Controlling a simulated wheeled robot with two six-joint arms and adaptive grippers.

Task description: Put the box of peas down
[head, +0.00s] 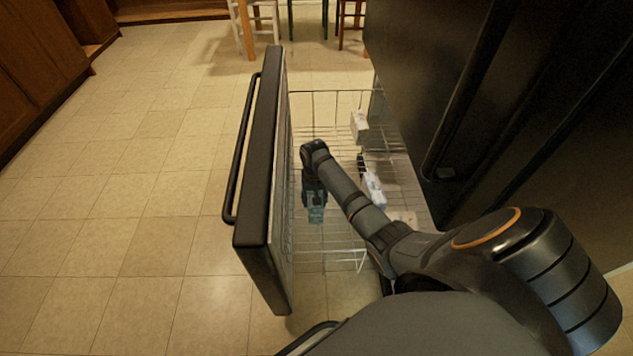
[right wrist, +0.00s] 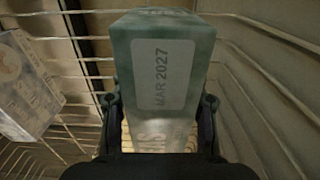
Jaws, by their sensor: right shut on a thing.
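The box of peas (right wrist: 192,45) is green with a pale label reading "MAR 2027". It fills the middle of the right wrist view and also shows, small, in the head view (head: 316,214). My right gripper (head: 315,195) reaches down into the wire basket (head: 335,92) of an open drawer and is shut on the box, with a finger on each side of it in the right wrist view (right wrist: 158,115). Whether the box touches the basket floor cannot be told. My left gripper is not in view.
The drawer's dark front (head: 262,160) with a long handle stands left of the basket. White boxes (head: 374,188) and (head: 359,125) lie on the basket's right side; one white package (right wrist: 25,85) is left in the wrist view. The dark appliance (head: 420,90) rises on the right.

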